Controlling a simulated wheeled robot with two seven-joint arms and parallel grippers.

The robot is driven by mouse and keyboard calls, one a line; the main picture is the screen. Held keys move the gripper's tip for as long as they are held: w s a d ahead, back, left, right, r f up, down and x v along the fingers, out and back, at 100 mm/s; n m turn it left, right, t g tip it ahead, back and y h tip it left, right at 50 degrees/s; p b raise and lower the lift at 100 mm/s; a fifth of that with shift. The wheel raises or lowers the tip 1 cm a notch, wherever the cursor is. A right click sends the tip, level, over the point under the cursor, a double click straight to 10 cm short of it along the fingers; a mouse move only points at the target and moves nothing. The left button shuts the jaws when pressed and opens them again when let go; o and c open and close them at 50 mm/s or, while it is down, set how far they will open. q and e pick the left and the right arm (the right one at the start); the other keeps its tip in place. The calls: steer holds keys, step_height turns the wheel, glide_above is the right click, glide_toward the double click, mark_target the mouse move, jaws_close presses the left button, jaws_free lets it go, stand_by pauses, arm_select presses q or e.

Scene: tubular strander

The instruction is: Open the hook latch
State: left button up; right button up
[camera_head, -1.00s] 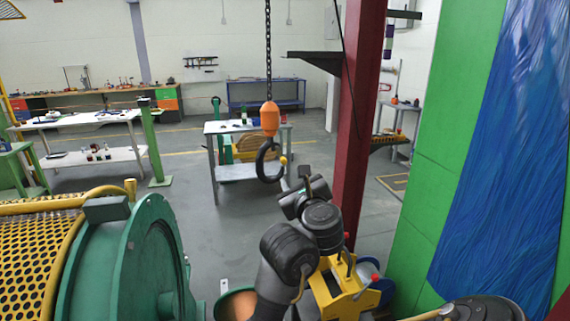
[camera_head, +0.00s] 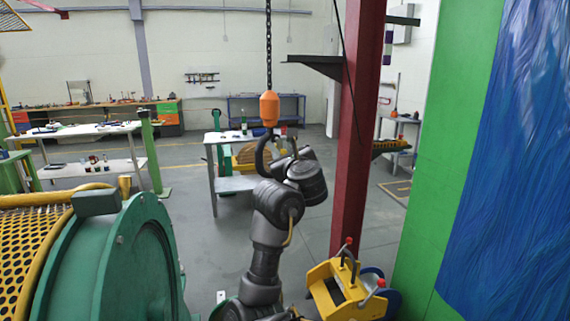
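The crane hook hangs from a chain in the middle of the head view, with an orange block (camera_head: 269,109) above a dark curved hook (camera_head: 261,152). A small yellow part (camera_head: 283,151) shows at the hook's right side; I cannot tell the latch itself clearly. My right gripper (camera_head: 284,150) is up at the right side of the hook, overlapping it in the picture. Its dark wrist hides the hook's lower right part. I cannot tell whether it touches the hook or whether its fingers are open. My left gripper is not in view.
A green drum machine with a yellow mesh guard (camera_head: 40,250) stands at the lower left. A dark red column (camera_head: 356,130) rises right of the hook. A yellow device (camera_head: 340,290) is at the lower right. A grey table (camera_head: 230,184) stands behind the hook.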

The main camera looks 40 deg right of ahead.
steer(key=shift+w+d, duration=0.1)
steer(key=shift+w, duration=0.05)
steer(key=shift+c, duration=0.4)
jaws_close()
